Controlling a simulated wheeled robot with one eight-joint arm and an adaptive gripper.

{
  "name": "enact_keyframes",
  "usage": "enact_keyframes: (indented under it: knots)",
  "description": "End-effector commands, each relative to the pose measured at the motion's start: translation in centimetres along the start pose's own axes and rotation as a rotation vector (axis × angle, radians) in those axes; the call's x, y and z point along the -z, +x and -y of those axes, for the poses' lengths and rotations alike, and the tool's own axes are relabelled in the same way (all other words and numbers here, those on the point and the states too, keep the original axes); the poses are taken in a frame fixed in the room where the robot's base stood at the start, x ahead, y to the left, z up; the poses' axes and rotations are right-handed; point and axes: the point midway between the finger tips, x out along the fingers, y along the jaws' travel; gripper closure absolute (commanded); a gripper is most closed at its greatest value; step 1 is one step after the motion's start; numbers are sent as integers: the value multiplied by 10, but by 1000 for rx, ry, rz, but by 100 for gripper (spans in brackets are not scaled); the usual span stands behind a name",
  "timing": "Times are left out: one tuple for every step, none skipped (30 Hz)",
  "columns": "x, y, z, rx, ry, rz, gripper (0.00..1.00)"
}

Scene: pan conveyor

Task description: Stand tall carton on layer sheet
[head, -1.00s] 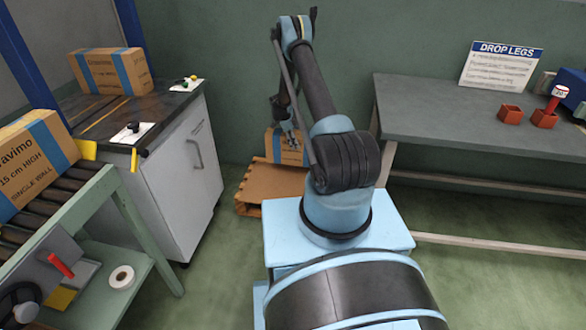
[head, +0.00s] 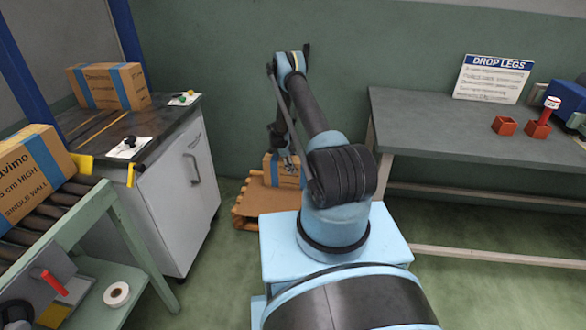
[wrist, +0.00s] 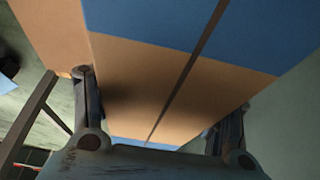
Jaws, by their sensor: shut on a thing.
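My gripper (head: 288,160) is shut on a brown carton (head: 283,172) with a blue band, over the pallet at the far wall. In the wrist view the carton (wrist: 130,80) fills most of the picture, with one finger at each side. The brown layer sheet (head: 262,198) lies on the pallet, below and around the carton. The carton looks roughly upright. My arm hides part of it, and I cannot tell whether its bottom touches the sheet.
A white cabinet (head: 178,205) with a dark top stands left of the pallet and bears another carton (head: 105,86). A roller conveyor with a carton (head: 30,175) is at the near left. A grey table (head: 430,118) stands at the right. Green floor is open between.

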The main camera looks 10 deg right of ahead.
Motion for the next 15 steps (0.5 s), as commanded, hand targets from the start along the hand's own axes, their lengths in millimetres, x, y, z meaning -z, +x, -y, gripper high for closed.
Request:
enact_keyframes:
  knots:
    - [0, 0, 0, 0, 0, 0, 100]
    - [0, 0, 0, 0, 0, 0, 100]
    - [0, 0, 0, 0, 0, 0, 100]
    - [0, 0, 0, 0, 0, 0, 100]
    - [0, 0, 0, 0, 0, 0, 100]
    - [-1, 1, 0, 0, 0, 0, 31]
    - [0, 1, 0, 0, 0, 0, 25]
    - [0, 1, 0, 0, 0, 0, 18]
    - [0, 1, 0, 0, 0, 0, 14]
    - [0, 1, 0, 0, 0, 0, 14]
    - [0, 1, 0, 0, 0, 0, 14]
    - [0, 1, 0, 0, 0, 0, 14]
    - [0, 1, 0, 0, 0, 0, 14]
    - [0, 1, 0, 0, 0, 0, 14]
    - [0, 1, 0, 0, 0, 0, 14]
